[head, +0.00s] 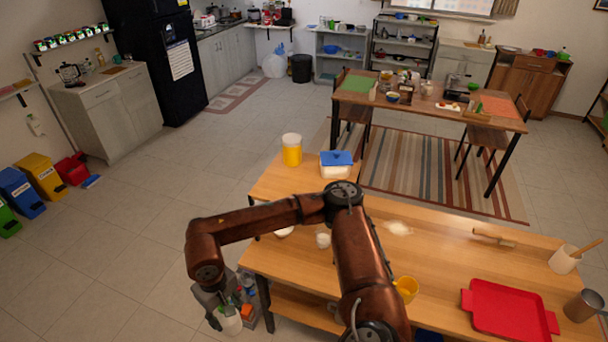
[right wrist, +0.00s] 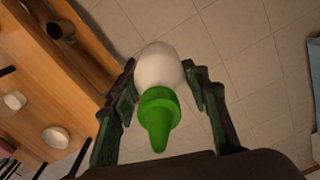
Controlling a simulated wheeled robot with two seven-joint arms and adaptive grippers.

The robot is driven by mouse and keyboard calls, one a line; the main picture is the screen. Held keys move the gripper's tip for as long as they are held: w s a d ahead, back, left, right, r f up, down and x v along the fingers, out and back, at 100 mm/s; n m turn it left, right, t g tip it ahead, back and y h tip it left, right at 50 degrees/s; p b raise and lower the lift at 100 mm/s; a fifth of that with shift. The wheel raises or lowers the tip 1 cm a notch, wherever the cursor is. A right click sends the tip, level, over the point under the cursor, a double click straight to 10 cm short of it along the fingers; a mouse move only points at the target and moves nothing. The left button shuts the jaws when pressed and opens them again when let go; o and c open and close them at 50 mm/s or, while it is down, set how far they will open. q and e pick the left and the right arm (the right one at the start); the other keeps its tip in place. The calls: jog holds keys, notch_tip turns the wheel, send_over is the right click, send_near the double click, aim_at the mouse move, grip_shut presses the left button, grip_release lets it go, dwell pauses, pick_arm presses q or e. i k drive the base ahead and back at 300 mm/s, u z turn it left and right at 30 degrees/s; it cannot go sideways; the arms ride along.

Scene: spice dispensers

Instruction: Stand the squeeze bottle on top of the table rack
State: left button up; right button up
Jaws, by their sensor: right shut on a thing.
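The squeeze bottle has a white body and a green pointed cap (right wrist: 158,112). In the right wrist view my right gripper (right wrist: 160,75) is shut on its white body (right wrist: 160,62), with one finger on each side. In the head view my right gripper (head: 220,312) is low beyond the left end of the near wooden table, over the floor. The pale bottle (head: 231,323) shows partly below it. The table rack cannot be made out for sure; small items crowd the far table (head: 456,112). My left gripper is not in view.
The near wooden table (head: 450,262) holds a red tray (head: 503,309), a yellow cup (head: 406,288), a rolling pin (head: 494,238) and a blue-lidded tub (head: 336,164). Open floor (head: 130,250) lies to the left.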

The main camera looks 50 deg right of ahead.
aim_at(296, 190)
jog(key=z, duration=0.45)
jog(key=i, duration=0.6)
jog(key=z, duration=0.65)
